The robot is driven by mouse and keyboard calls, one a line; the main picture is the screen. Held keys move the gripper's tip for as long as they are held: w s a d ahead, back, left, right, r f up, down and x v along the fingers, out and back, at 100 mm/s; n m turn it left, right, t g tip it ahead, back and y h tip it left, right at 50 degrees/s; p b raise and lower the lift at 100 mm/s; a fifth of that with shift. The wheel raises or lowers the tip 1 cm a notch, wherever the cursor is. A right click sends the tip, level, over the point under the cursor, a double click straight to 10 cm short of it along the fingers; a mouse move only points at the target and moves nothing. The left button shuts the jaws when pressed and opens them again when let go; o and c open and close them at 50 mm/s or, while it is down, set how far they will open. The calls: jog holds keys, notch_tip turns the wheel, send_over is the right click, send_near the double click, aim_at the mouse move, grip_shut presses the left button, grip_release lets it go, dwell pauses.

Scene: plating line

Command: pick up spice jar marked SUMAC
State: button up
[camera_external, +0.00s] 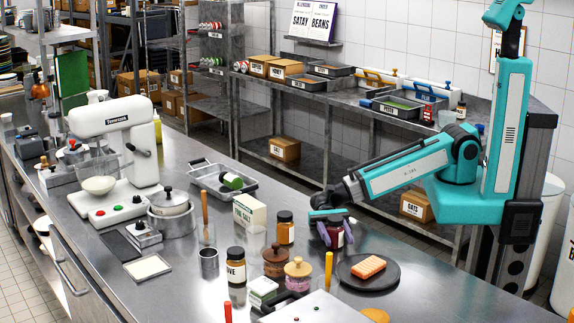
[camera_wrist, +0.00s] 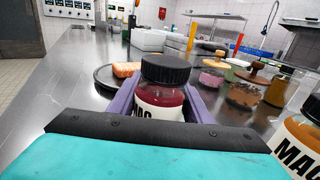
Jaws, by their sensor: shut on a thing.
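A spice jar (camera_wrist: 165,91) with a black lid, dark red contents and a white label stands upright between my gripper's purple fingers in the wrist view. The letters MAC show on its label; the lower part is hidden by my gripper's body. In the external view the dark red jar (camera_external: 336,238) is between the fingers of my gripper (camera_external: 337,233), which is shut on it. I cannot tell whether its base touches the steel counter. A second black-lidded jar (camera_wrist: 303,140) with orange-brown contents is close on the right in the wrist view, its label also starting MAC.
A dark plate (camera_external: 385,280) with an orange slab (camera_external: 368,266) is beside the held jar. An orange-brown jar (camera_external: 285,228), wooden-lidded jars (camera_external: 297,275) and a yellow upright stick (camera_external: 328,270) crowd the counter (camera_external: 450,290). The counter's right front is fairly clear.

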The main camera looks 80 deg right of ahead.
jog(key=shift+r, duration=0.2)
jog(key=shift+r+b, duration=0.4)
jog(key=shift+r, duration=0.7)
notch_tip(320, 180, up, 8)
jog(key=p, duration=0.3)
jog(key=shift+f, duration=0.25)
jog(key=shift+s, duration=0.1)
